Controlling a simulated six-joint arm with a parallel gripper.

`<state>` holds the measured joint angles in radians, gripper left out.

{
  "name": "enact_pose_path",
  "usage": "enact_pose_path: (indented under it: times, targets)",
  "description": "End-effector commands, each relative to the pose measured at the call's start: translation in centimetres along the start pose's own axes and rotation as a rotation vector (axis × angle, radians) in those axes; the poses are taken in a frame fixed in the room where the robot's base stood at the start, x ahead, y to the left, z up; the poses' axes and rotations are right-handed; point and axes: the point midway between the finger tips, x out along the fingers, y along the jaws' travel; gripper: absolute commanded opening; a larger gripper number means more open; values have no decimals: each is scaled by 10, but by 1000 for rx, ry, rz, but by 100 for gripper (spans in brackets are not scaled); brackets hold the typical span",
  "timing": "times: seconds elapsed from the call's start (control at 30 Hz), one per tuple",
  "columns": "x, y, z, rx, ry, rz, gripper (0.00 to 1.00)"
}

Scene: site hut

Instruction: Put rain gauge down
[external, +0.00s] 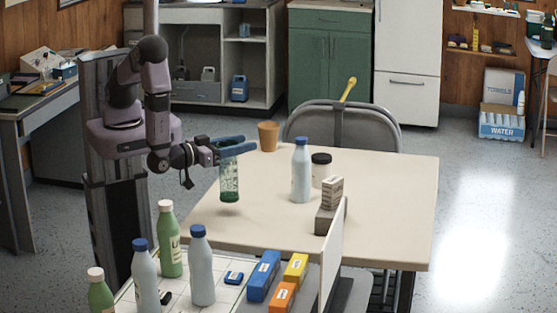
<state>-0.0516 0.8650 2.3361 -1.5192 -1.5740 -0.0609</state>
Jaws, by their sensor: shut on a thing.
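The rain gauge (229,178) is a clear, green-tinted cylinder with a darker green base. It hangs upright above the left part of the cream table (393,220), with a small shadow below it on the tabletop. My gripper (232,144), with blue fingers, reaches in from the left and is shut on the gauge near its top. The gauge's upper rim is partly hidden by the fingers.
An orange-brown cup (268,136) stands behind the gauge at the table's edge. A blue-capped bottle (300,172), a dark-lidded jar (321,170) and a stacked block (329,212) stand to the right. Bottles and boxes (263,276) crowd the front surface. The table's right side is clear.

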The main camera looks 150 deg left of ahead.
Motion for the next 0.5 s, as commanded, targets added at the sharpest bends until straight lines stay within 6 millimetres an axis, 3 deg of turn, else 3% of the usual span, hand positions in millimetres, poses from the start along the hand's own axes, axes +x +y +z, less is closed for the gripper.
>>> enact_pose_path:
  times: [0.27, 0.5]
  targets:
    - [0, 0, 5, -1, 0, 0, 12]
    - [0, 0, 28, 3, 0, 0, 12]
